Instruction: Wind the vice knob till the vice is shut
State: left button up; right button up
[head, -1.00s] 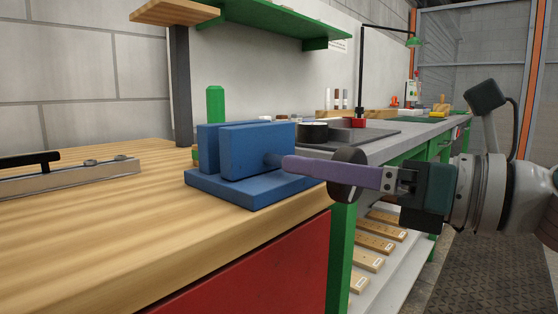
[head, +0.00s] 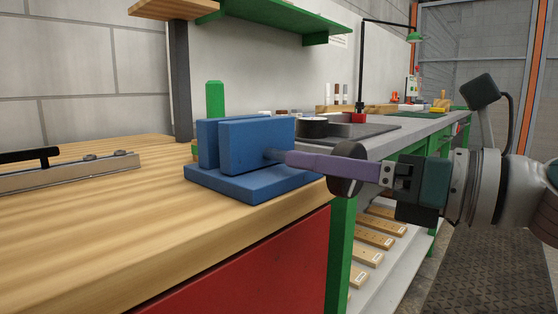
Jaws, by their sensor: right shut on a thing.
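The blue vice (head: 257,147) stands on the wooden bench top near its front right corner. Its two upright jaws stand close together, the front one partly covering the back one. A narrow gap seems to show between them, but its depth is hard to judge. The black round knob (head: 342,187) is to the right of the vice, beyond the bench edge. My right gripper (head: 345,168) comes in from the right, at the knob and in line with the vice screw. It is shut on the knob; the exact finger contact is partly hidden. My left gripper is out of view.
A metal bar with a black handle (head: 30,160) lies on the bench (head: 120,215) at left. A green post (head: 215,98) stands behind the vice. The wooden top in front of the vice is clear.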

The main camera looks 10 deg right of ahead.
jog(key=shift+c, duration=0.4)
jog(key=shift+r+m, duration=0.1)
jog(key=shift+m, duration=0.3)
jog(key=m+p, duration=0.1)
jog(key=m, duration=0.1)
jog(key=shift+r+m, duration=0.15)
jog(key=shift+m, duration=0.25)
jog(key=m+t+p, duration=0.1)
jog(key=m+p, duration=0.1)
jog(key=m, duration=0.3)
jog(key=shift+r+m, duration=0.1)
jog(key=shift+m, duration=0.3)
jog(key=m+t+p, duration=0.1)
jog(key=m+p, duration=0.3)
jog(key=m, duration=0.5)
jog(key=shift+w+d+p, duration=0.1)
jog(key=shift+p, duration=0.25)
jog(key=shift+m+h, duration=0.3)
jog(key=shift+m, duration=0.1)
